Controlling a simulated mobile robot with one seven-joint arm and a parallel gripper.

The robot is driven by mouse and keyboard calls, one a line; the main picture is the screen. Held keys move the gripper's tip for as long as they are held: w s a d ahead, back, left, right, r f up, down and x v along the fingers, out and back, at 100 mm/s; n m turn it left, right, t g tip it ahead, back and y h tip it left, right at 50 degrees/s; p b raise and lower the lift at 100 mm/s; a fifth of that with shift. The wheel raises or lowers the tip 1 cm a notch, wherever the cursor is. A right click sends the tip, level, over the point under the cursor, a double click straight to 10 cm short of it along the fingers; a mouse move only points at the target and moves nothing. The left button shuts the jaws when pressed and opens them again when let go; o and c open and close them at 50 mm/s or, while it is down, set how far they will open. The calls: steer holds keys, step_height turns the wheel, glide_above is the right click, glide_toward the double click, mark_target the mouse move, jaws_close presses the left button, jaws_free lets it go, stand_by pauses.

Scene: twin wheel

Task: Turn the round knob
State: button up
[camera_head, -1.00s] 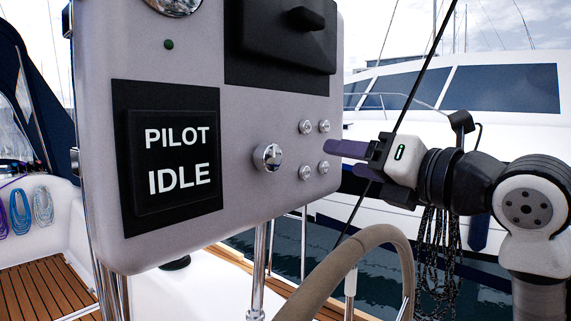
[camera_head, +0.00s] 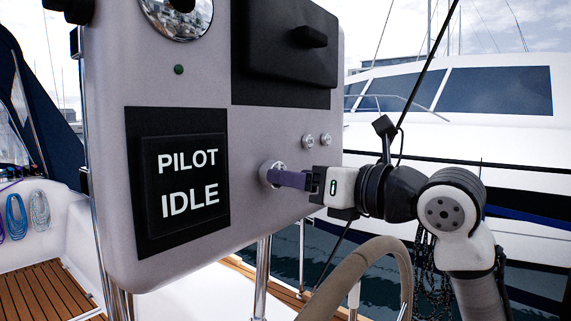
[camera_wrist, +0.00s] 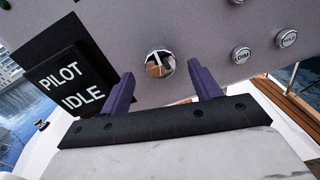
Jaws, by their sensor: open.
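The round knob (camera_wrist: 160,64) is a shiny chrome disc on the grey console panel, right of the PILOT IDLE display. In the wrist view it lies between and slightly beyond the two purple fingers. In the head view the knob (camera_head: 268,172) is largely covered by a finger, with only its rim showing. My gripper (camera_wrist: 164,88) is open, one finger on each side of the knob. In the head view my gripper (camera_head: 276,179) reaches the panel from the right. I cannot tell whether a finger touches the knob.
The PILOT IDLE display (camera_head: 188,186) is left of the knob. Small round buttons (camera_head: 316,139) sit to its right, near my gripper. A steering wheel rim (camera_head: 345,265) curves below my arm. A black lidded box (camera_head: 290,45) is mounted above.

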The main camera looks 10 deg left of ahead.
steer(key=x, duration=0.3)
steer(key=shift+a+p, duration=0.1)
steer(key=shift+p, duration=0.25)
steer(key=c, duration=1)
